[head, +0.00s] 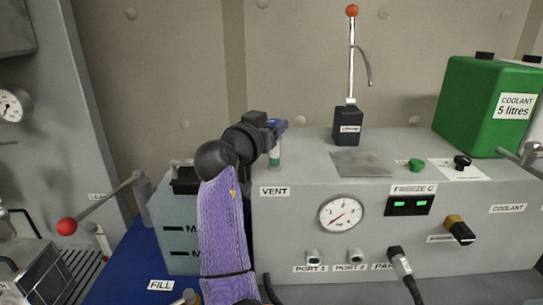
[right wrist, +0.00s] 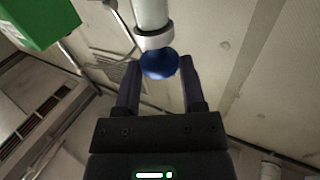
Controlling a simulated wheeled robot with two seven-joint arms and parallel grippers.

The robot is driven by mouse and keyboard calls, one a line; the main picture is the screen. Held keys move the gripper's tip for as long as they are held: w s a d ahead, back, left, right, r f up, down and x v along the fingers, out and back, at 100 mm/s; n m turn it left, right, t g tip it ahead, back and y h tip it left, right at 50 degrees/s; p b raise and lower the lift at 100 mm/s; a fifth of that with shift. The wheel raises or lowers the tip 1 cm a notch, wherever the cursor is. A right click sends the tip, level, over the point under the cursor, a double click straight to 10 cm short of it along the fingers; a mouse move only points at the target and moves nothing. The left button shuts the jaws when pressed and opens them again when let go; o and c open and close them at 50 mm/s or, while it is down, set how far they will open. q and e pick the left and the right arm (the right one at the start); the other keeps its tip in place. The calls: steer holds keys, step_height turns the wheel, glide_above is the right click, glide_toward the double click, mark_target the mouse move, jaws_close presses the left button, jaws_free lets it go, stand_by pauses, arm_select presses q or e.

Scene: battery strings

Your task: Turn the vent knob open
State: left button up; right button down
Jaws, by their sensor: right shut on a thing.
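The blue vent knob (right wrist: 160,64) shows between the two fingers of my right gripper (right wrist: 160,78) in the right wrist view. It sits on the end of a pale pipe (right wrist: 152,15) with a white collar. In the head view my right gripper (head: 278,125) is above the VENT label (head: 274,191), at the back left of the grey console (head: 300,240). It is shut on the knob there, and the gripper largely hides the knob. A short pale and green post (head: 275,156) shows just below it. My left gripper is not in view.
A round gauge (head: 341,213), a FREEZE display (head: 409,205) and ports are on the console front. A black box with a red-tipped lever (head: 351,12) stands right of my gripper. A green coolant tank (head: 480,105) is further right. A red-knobbed lever (head: 67,227) is at left.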

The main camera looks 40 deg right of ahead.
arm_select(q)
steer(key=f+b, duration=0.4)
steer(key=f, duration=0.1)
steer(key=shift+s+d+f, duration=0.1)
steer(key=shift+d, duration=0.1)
arm_select(e)
steer(key=m+g, duration=0.1)
steer(key=g, duration=0.1)
steer(key=m+g+h, duration=0.1)
steer(key=m+g, duration=0.1)
steer(key=g, duration=0.1)
steer(key=shift+w+g, duration=0.25)
steer(key=shift+g, duration=0.05)
steer(key=shift+m, duration=0.3)
steer(key=shift+c, duration=0.9)
jaws_free()
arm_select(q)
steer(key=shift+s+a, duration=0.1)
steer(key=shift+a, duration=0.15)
